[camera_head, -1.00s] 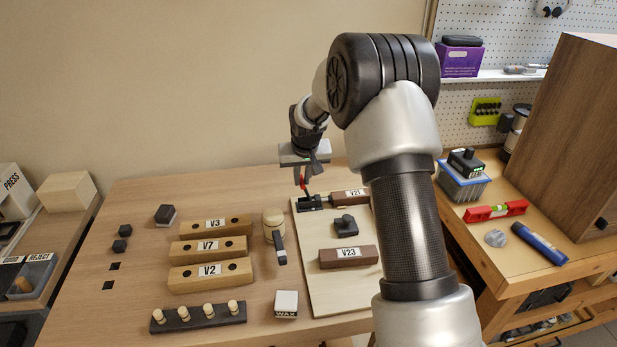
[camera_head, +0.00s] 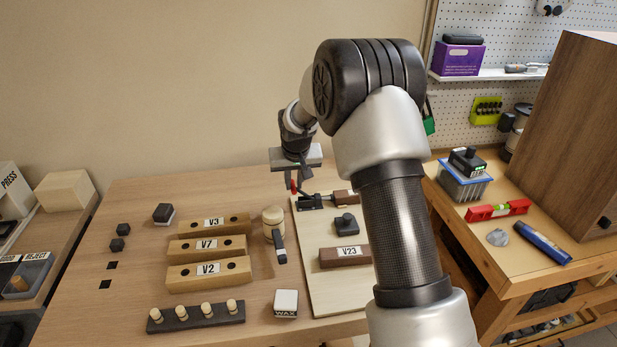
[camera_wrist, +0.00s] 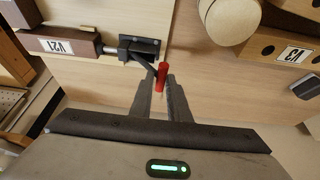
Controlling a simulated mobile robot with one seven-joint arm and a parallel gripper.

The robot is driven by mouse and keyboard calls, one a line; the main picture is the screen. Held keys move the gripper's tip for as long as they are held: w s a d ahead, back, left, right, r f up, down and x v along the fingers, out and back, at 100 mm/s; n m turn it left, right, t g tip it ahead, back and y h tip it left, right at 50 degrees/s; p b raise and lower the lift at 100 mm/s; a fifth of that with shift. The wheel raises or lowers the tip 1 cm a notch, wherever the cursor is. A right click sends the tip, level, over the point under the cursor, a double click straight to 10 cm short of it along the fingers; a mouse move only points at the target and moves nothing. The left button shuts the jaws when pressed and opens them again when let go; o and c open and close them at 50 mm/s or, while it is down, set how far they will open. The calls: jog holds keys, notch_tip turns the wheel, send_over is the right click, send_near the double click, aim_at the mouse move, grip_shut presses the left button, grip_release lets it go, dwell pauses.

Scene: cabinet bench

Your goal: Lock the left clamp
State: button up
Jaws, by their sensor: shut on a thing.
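The clamp (camera_head: 311,202) is a small black toggle clamp at the far left of the pale board (camera_head: 335,290). It stands by the end of a dark brown block labelled V21 (camera_wrist: 58,46), and a metal rod reaches to that block in the wrist view. Its red-tipped handle (camera_wrist: 161,76) leans away from the base toward my gripper. My gripper (camera_wrist: 162,88) is shut on the red handle, which shows between the two fingers. In the head view my gripper (camera_head: 298,180) is just above the clamp, and my arm hides part of the board's right side.
A brown V23 block (camera_head: 343,256) and a dark knobbed piece (camera_head: 346,224) sit on the board. A wooden mallet (camera_head: 274,222) lies close on the left, beside the V3 (camera_head: 214,222), V7 and V2 blocks. The table's back left is mostly clear.

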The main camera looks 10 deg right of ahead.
jog(key=shift+f, duration=0.2)
jog(key=shift+c, duration=0.2)
jog(key=shift+o, duration=0.2)
jog(key=shift+a+f+b, duration=0.5)
jog(key=shift+f, duration=0.1)
jog(key=shift+a+f+b, duration=0.1)
jog(key=shift+f+b, duration=0.3)
jog(key=shift+f, duration=0.05)
jog(key=o, duration=0.6)
jog(key=shift+o, duration=0.2)
jog(key=shift+a+r, duration=0.1)
jog(key=shift+r, duration=0.1)
notch_tip(320, 180, up, 7)
jog(key=p, duration=0.4)
